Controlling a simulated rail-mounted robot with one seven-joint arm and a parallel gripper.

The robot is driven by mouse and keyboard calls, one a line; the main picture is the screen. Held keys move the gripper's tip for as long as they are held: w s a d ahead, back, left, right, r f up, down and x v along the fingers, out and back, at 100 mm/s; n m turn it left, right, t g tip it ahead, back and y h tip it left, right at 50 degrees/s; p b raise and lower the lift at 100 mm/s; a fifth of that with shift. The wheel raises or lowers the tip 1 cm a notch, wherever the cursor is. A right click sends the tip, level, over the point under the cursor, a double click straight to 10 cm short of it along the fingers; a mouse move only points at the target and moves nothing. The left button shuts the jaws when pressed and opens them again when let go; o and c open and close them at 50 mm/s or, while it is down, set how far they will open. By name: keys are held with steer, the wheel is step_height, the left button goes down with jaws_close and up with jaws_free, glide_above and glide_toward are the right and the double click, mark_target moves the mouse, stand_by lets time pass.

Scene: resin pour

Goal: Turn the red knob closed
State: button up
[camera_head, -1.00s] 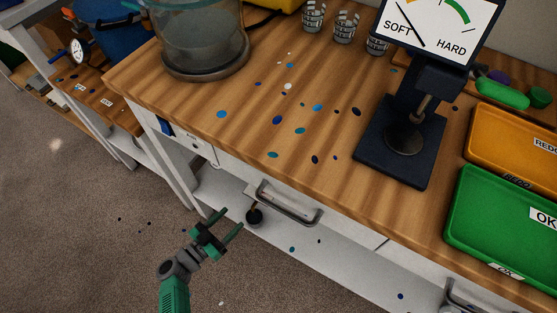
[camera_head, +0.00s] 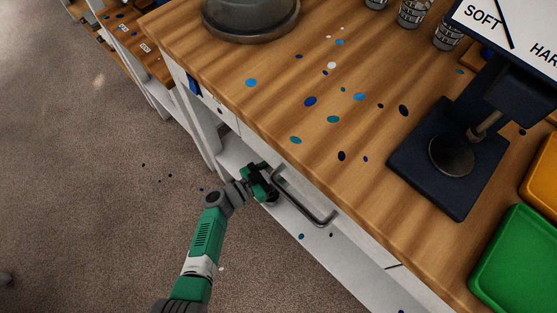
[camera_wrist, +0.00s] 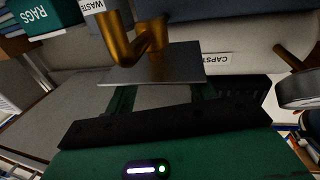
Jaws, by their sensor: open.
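I cannot make out a red knob in either view. My gripper (camera_head: 270,180) is open beside the drawer handle under the front edge of the wooden bench, and its fingertips are partly hidden there. In the wrist view the green fingers of my gripper (camera_wrist: 160,97) stand apart at the edge of a flat grey plate (camera_wrist: 165,70). A brass pipe or spout (camera_wrist: 135,38) is just beyond the plate, at upper left. I see nothing held between the fingers, but the plate covers part of the view there.
The drawer handle (camera_head: 305,198) sticks out beside my gripper. The bench top (camera_head: 260,115) overhangs it, with a dark gauge stand (camera_head: 440,185) and a green tray (camera_head: 525,265) on top. The wrist view shows a green rags box (camera_wrist: 45,15). Open floor (camera_head: 90,200) lies left.

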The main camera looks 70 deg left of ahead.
steer(key=c, duration=1)
